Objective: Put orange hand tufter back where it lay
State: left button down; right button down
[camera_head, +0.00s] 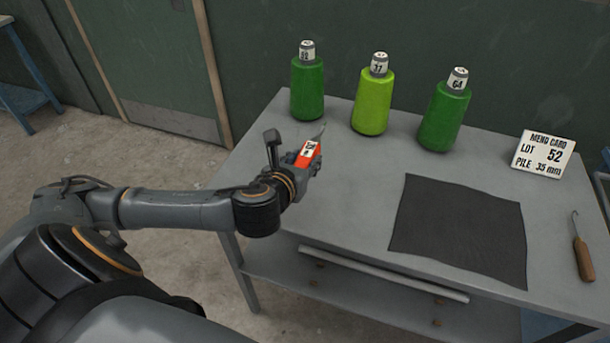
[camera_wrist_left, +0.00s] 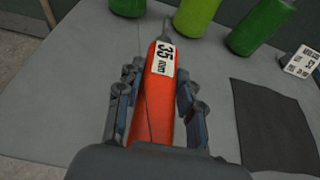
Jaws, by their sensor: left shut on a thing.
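The orange hand tufter (camera_head: 309,153) is in my left gripper (camera_head: 303,158), over the left part of the grey table (camera_head: 350,165). In the left wrist view the tufter (camera_wrist_left: 152,105) lies lengthwise between the two fingers of my left gripper (camera_wrist_left: 155,100), its thin needle tip pointing away from me. A white label on it reads "35 mm". The gripper is shut on its orange body. Whether the tufter touches the table is hard to tell. My right gripper is not in view.
A dark green spool (camera_head: 307,88), a lime green spool (camera_head: 373,100) and another dark green spool (camera_head: 444,117) stand along the back. A card (camera_head: 543,152) reads "LOT 52, PILE 35 mm". A dark mat (camera_head: 460,228) lies right of centre. A wooden-handled hook (camera_head: 583,258) lies at the right.

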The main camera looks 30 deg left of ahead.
pick_arm(q)
jog(key=w+a+f, duration=0.1)
jog(key=f, duration=0.1)
jog(key=w+a+f, duration=0.1)
jog(key=w+f, duration=0.1)
jog(key=w+a+f, duration=0.1)
jog(key=w, duration=0.1)
jog(key=shift+w+a+f, duration=0.1)
jog(key=shift+w+f, duration=0.1)
jog(key=shift+f, duration=0.2)
notch_tip(320, 180, down, 3)
jog(key=shift+w+a+f, duration=0.1)
jog(key=shift+f, duration=0.15)
jog(key=shift+f, duration=0.15)
jog(key=c, duration=0.8)
grip_release()
jog(key=shift+c, duration=0.2)
jog(key=v, duration=1.2)
